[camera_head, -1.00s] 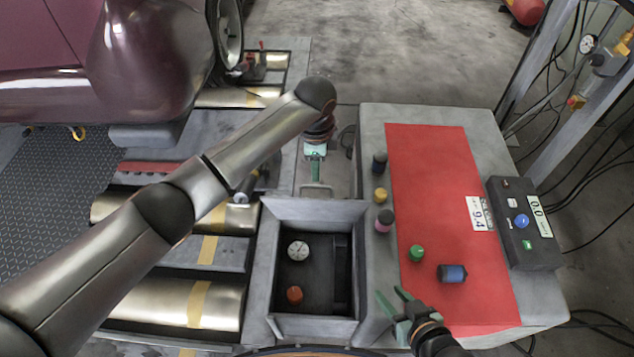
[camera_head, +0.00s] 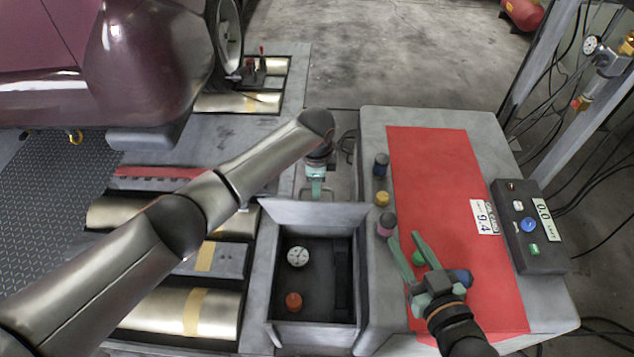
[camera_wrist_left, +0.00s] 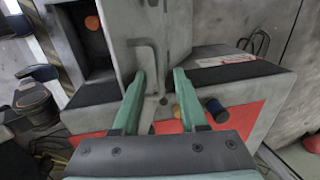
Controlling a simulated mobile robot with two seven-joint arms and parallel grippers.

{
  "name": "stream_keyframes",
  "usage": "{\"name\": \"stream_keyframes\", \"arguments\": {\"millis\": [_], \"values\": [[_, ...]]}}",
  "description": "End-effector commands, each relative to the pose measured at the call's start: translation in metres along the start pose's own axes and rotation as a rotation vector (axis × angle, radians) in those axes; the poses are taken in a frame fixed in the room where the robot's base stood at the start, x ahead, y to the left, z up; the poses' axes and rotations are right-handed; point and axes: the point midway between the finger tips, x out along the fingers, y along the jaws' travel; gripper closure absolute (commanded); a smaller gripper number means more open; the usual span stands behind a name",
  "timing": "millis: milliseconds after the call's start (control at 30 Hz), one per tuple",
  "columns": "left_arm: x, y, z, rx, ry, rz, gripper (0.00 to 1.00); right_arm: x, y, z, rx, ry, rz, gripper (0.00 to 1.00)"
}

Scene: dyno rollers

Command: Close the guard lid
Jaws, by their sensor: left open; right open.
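The guard lid (camera_head: 315,214) is a grey metal panel standing raised at the far edge of an open box (camera_head: 264,270). In the left wrist view the lid (camera_wrist_left: 118,22) carries a thin bent grey handle (camera_wrist_left: 150,58). My left gripper (camera_head: 316,198) is open just behind the lid. In the left wrist view its green fingers (camera_wrist_left: 160,74) are spread around the lower part of the handle; contact cannot be told. My right gripper (camera_head: 404,237) is open and empty above the bench, its fingers close to the pink-topped bottle and the green cap.
The box holds a white dial (camera_head: 298,257) and an orange-capped item (camera_head: 293,301). A red mat (camera_head: 435,170) covers the bench, with several small bottles, including a black one (camera_head: 381,164). A control box (camera_head: 528,227) stands at the right. Metal rollers (camera_head: 180,305) lie left.

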Motion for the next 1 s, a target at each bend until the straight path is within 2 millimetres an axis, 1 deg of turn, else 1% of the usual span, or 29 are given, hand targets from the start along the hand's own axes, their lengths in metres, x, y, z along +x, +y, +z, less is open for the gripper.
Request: {"name": "stream_keyframes", "arguments": {"millis": [133, 500, 1000], "values": [[-0.0003, -0.0001, -0.0001, 0.000, 0.000, 0.000, 0.58, 0.0000, 0.0001, -0.0002, 0.000, 0.000, 0.000, 0.58], [-0.0003, 0.0000, 0.0000, 0.000, 0.000, 0.000, 0.99, 0.0001, 0.0002, 0.0000, 0.000, -0.001, 0.000, 0.58], [-0.0002, 0.0000, 0.0002, 0.000, -0.001, 0.000, 1.00, 0.0001, 0.0000, 0.0003, 0.000, -0.001, 0.000, 0.58]]}}
